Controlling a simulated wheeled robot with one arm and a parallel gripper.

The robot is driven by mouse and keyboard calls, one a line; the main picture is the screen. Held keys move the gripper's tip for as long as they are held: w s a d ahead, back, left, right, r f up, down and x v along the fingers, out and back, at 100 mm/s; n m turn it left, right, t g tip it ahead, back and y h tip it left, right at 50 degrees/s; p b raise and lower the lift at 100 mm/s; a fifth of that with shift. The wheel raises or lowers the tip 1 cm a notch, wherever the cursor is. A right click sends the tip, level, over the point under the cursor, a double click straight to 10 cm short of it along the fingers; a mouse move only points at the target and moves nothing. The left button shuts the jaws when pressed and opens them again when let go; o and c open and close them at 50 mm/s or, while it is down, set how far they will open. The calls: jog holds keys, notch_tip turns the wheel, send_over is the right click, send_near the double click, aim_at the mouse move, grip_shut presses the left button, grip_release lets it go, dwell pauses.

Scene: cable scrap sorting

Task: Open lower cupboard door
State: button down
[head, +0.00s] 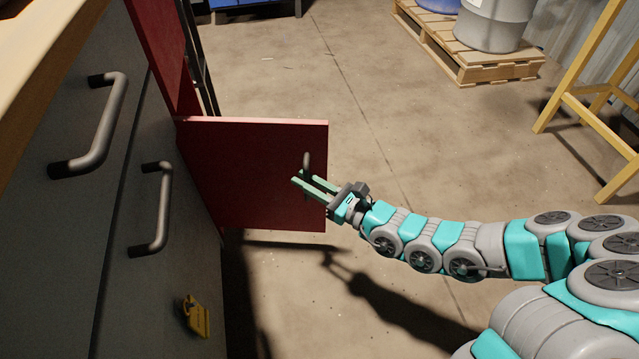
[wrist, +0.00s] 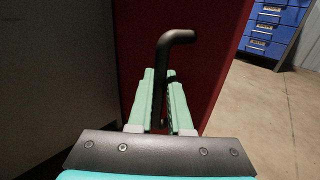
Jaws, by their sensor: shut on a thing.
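The lower cupboard door (head: 250,165) is red and stands swung out from the grey cabinet, wide open in the head view. It also fills the middle of the wrist view (wrist: 215,70). Its dark bar handle (head: 307,162) is near the door's free edge.
The grey cabinet front has two more dark handles (head: 95,125) and a yellow padlock (head: 196,316). A pallet (head: 465,62) with drums stands at the back right, and a yellow frame (head: 590,100) at the right. Open concrete floor lies beyond the door.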

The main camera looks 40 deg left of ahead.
dwell(0.4)
jog(key=c, duration=1.1)
grip_release()
jog(key=shift+d, duration=0.1)
jog(key=shift+d, duration=0.1)
jog(key=shift+w+d+p, duration=0.15)
jog(key=shift+d+p, duration=0.25)
jog(key=shift+d, duration=0.85)
jog(key=shift+w+d+p, duration=0.2)
jog(key=shift+d+p, duration=0.25)
jog(key=shift+d, duration=0.8)
jog(key=shift+w+d+p, duration=0.15)
jog(key=shift+d+p, duration=0.25)
jog(key=shift+d, duration=0.85)
